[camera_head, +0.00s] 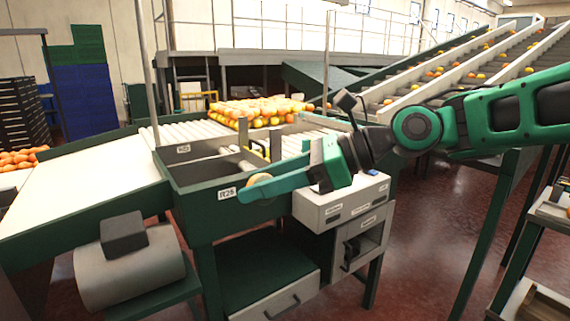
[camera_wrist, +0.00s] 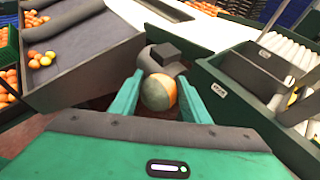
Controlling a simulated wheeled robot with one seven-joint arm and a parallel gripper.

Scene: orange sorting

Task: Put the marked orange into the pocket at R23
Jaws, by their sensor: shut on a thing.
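My gripper (camera_head: 258,184) is shut on an orange (camera_wrist: 158,93), which sits between the two green fingers (camera_wrist: 160,102). The orange is part pale orange and part dull grey-green; in the head view only a small part of it (camera_head: 257,179) shows. The gripper is at the front wall of the green sorting box (camera_head: 215,228), beside its front label (camera_head: 227,194). That label starts with R2, but its last character is unclear. A second small label (camera_head: 183,149) is too small to read surely. The box shows to the right of the fingers in the wrist view (camera_wrist: 204,80).
A white sloping table (camera_head: 85,185) lies left of the box, with a grey roller-like body (camera_head: 130,270) below it. Many oranges (camera_head: 260,109) are piled behind the box. A white drawer unit (camera_head: 340,205) stands under my forearm. Conveyors (camera_head: 450,80) rise at back right.

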